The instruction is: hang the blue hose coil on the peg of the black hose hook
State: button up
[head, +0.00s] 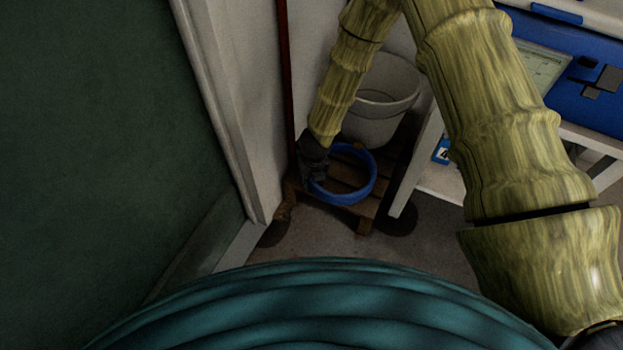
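The blue hose coil (345,200) shows as a ring over a slatted wooden pallet in the head view. I cannot tell whether it rests on the slats or is held just above them. My gripper (315,178) is dark and points down at the coil's left side, touching or very close to it. The fingers are small and dark, so I cannot tell whether they are shut on the coil. I cannot make out the black hose hook or its peg in this view.
A pale bucket (378,105) stands just behind the coil. A white bench (440,185) with a blue machine (590,75) is to the right. A white door frame (225,110) and a dark red vertical pipe (284,80) are close on the left. Some floor (330,240) in front is clear.

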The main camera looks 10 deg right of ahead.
jog(key=shift+f+b, duration=0.4)
jog(key=shift+b, duration=0.3)
jog(key=r+p, duration=0.2)
jog(key=r, duration=0.1)
jog(key=r+p, duration=0.1)
jog(key=shift+s+r, duration=0.15)
jog(key=shift+s, duration=0.15)
jog(key=r+p, duration=0.1)
jog(key=r, duration=0.1)
jog(key=r+p, duration=0.1)
jog(key=r, duration=0.1)
jog(key=s+r+p, duration=0.1)
jog(key=r, duration=0.1)
jog(key=shift+d+r, duration=0.15)
jog(key=shift+r, duration=0.25)
